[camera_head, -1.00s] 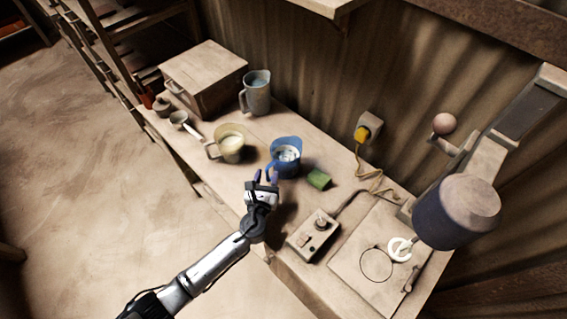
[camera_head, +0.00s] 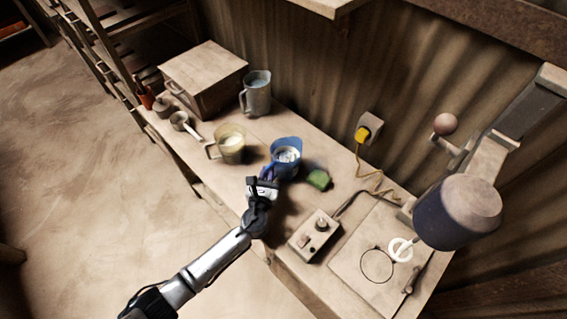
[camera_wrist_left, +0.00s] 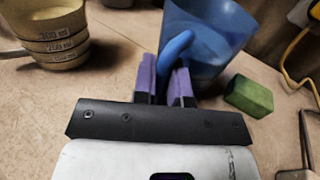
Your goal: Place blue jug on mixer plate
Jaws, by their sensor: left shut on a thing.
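The blue jug (camera_head: 285,157) stands upright on the bench and holds something whitish. It also shows in the left wrist view (camera_wrist_left: 212,32), with its handle toward me. My left gripper (camera_head: 267,175) is shut on the jug's handle, with the purple fingers (camera_wrist_left: 166,80) on either side of it. The mixer plate (camera_head: 352,262), a pale board with a drawn circle, lies at the bench's right end. The mixer (camera_head: 457,212), with a dark drum-shaped head and a white ring-shaped stirrer, overhangs the plate. My right gripper is not in view.
A control box (camera_head: 314,236) and a green sponge (camera_head: 318,179) lie between the jug and the plate. A yellow jug (camera_head: 229,146), a grey jug (camera_head: 257,93) and a small pan (camera_head: 180,121) stand to the left. A yellow cable (camera_head: 366,178) hangs by the wall.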

